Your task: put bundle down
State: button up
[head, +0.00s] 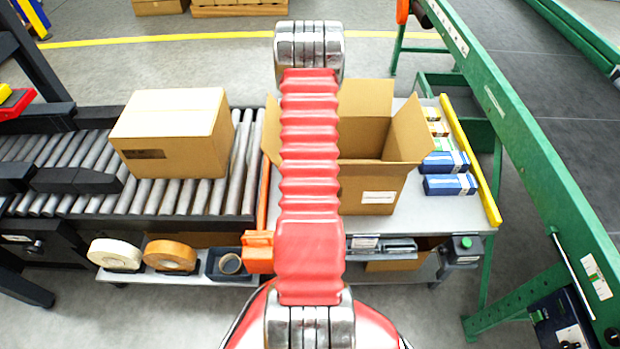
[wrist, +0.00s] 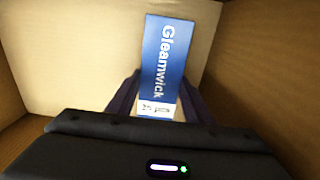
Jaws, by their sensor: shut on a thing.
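In the wrist view my gripper (wrist: 160,105) is inside a cardboard box, shut on a blue bundle (wrist: 165,55) marked "Gleamwick" with a white label end. The bundle lies between the two dark fingers, with cardboard behind it; I cannot tell whether it touches the box floor. The open box (head: 366,190) stands on the packing table (head: 440,212) in the head view, its flaps spread. My red arm hides the left part of the box, and my gripper does not show in that view.
Two blue bundles (head: 449,185) and other small packs (head: 436,128) lie right of the box, beside a yellow rail (head: 470,160). A closed carton (head: 172,135) sits on the roller conveyor (head: 200,195) at left. A green-framed conveyor (head: 530,140) runs along the right.

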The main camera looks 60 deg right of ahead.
jog(key=o, duration=1.1)
jog(key=shift+o, duration=0.2)
jog(key=shift+r, duration=0.1)
notch_tip(320, 180, up, 12)
dwell(1.0)
